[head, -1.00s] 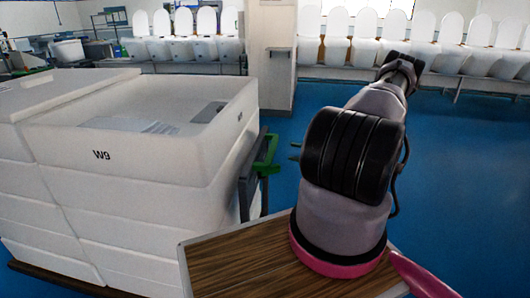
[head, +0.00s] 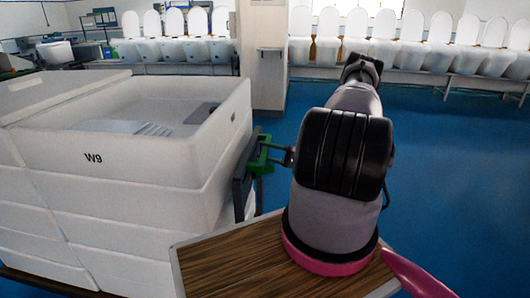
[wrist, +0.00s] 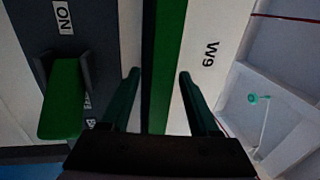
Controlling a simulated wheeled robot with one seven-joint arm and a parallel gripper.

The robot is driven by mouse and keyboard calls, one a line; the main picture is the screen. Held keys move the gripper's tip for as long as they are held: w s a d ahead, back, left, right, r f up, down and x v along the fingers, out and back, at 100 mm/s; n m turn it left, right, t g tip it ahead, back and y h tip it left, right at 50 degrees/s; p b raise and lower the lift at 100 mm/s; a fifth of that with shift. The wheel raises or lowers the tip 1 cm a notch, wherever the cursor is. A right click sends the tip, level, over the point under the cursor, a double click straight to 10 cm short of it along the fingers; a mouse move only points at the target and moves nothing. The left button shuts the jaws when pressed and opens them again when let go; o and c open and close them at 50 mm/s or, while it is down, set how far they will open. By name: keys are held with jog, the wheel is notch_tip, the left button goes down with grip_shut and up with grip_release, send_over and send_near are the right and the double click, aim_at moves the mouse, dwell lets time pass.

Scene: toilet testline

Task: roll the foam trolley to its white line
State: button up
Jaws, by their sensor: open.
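The foam trolley (head: 125,165) is a stack of white foam boxes marked W9, filling the left of the head view on a dark base. On its right side is a dark panel (head: 242,182) with a green handle (head: 263,163). In the wrist view the handle is a long green bar (wrist: 163,60), and a green lever (wrist: 62,105) sits beside an ON label. My gripper (wrist: 160,95) is open, its two fingers one on each side of the green bar with gaps visible. It also shows at the handle in the head view (head: 277,154). I see no white line.
White toilets stand in rows on benches (head: 445,85) along the back. A pale pillar (head: 269,60) stands behind the trolley. Blue floor (head: 440,160) is clear to the right. A wood-topped surface (head: 230,262) lies under my arm, close to the trolley's near right corner.

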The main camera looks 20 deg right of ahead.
jog(key=shift+a, duration=0.1)
grip_shut()
dwell(1.4)
